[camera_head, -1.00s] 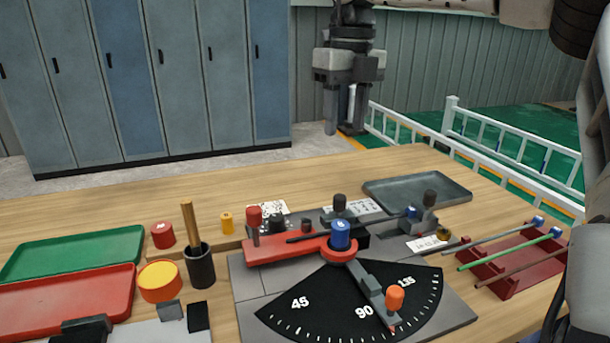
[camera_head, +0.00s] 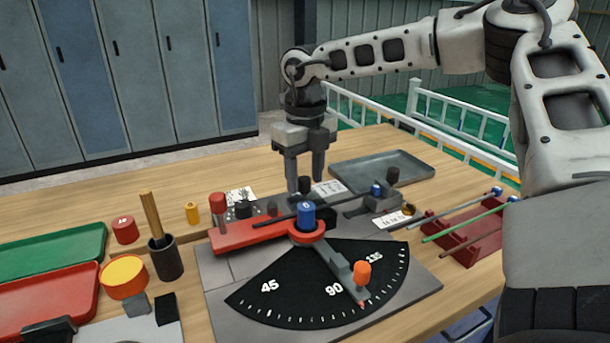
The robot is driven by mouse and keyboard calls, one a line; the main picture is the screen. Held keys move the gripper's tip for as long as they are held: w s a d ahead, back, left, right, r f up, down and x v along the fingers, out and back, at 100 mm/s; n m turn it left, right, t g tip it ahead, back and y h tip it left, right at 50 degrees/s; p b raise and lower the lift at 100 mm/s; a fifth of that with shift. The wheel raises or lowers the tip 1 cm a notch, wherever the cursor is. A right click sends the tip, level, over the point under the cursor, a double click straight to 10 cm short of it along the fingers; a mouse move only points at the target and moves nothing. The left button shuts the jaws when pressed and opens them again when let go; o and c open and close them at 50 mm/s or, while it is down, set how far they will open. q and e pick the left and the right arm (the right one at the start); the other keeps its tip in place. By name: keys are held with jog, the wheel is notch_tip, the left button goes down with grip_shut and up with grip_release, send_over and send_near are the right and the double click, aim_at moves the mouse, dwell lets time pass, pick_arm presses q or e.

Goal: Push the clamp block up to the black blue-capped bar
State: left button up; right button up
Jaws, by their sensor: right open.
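The black bar (camera_head: 345,200) with its blue cap (camera_head: 376,190) lies slanting across the back of the bending jig, behind its blue post (camera_head: 307,215). A dark knob (camera_head: 304,185) stands behind the bar at the jig's middle; it appears to belong to the clamp block, whose body is mostly hidden. My right gripper (camera_head: 304,178) points down with its fingers apart, one at each side of this knob. I cannot tell whether they touch it. A grey block with another dark knob (camera_head: 393,175) stands by the blue cap.
A red arm (camera_head: 235,233) with a red knob lies left of the post. The black angle dial (camera_head: 310,295) fills the front. A grey tray (camera_head: 382,168) lies behind right, a red rack (camera_head: 465,245) with several bars at right. Cups and trays stand left.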

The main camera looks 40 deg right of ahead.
jog(key=shift+f, duration=0.25)
grip_shut()
jog(key=shift+s+a+f+b, duration=0.1)
jog(key=shift+s+b, duration=0.15)
jog(key=shift+b, duration=0.15)
jog(key=shift+s+a, duration=0.2)
jog(key=shift+s, duration=0.45)
grip_release()
